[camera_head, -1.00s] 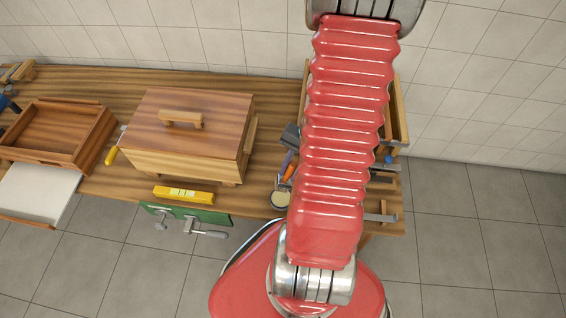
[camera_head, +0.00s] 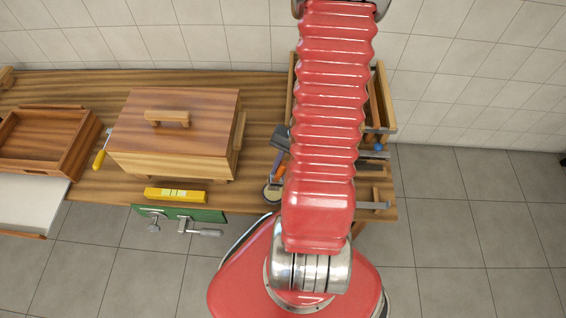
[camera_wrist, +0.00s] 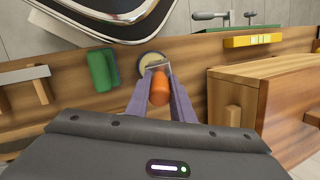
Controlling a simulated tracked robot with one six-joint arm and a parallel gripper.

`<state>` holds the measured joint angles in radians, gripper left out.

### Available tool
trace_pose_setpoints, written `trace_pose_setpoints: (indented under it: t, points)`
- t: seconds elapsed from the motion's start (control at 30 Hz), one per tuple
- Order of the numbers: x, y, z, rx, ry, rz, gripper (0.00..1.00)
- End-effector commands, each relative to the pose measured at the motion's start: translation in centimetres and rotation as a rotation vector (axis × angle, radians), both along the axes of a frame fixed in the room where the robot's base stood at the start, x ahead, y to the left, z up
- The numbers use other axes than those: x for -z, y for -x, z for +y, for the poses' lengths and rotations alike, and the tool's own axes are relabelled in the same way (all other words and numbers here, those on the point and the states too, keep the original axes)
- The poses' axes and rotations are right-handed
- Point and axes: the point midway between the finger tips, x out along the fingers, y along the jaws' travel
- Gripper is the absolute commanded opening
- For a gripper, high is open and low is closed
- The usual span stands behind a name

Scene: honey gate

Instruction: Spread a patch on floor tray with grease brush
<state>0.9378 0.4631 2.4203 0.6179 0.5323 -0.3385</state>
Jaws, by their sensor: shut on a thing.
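My gripper (camera_wrist: 158,84), with purple fingers, is shut on the orange handle of the grease brush (camera_wrist: 160,92). The brush's metal band shows beyond the fingertips, over a round tin (camera_wrist: 146,60) of pale stuff. I cannot tell whether the bristles touch the pale stuff. In the head view the tin (camera_head: 270,193) stands near the bench's front edge, below my gripper, partly hidden by my red arm. A white-surfaced tray with a wooden front edge, seemingly the floor tray (camera_head: 28,203), sticks out at the far left. No patch shows on its visible part.
An open wooden tray (camera_head: 40,140) is at the left. A wooden rack (camera_head: 382,95) stands right of my arm.

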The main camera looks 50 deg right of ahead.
Motion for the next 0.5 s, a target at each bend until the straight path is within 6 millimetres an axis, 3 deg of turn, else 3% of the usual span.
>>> trace_pose_setpoints:
  t: [0.2, 0.5]
  points:
    - [1.8, 0.0, 0.0, -0.002, -0.001, 0.001, 0.0]
    - [2.6, 0.0, 0.1, -0.002, 0.0, 0.001, 0.0]
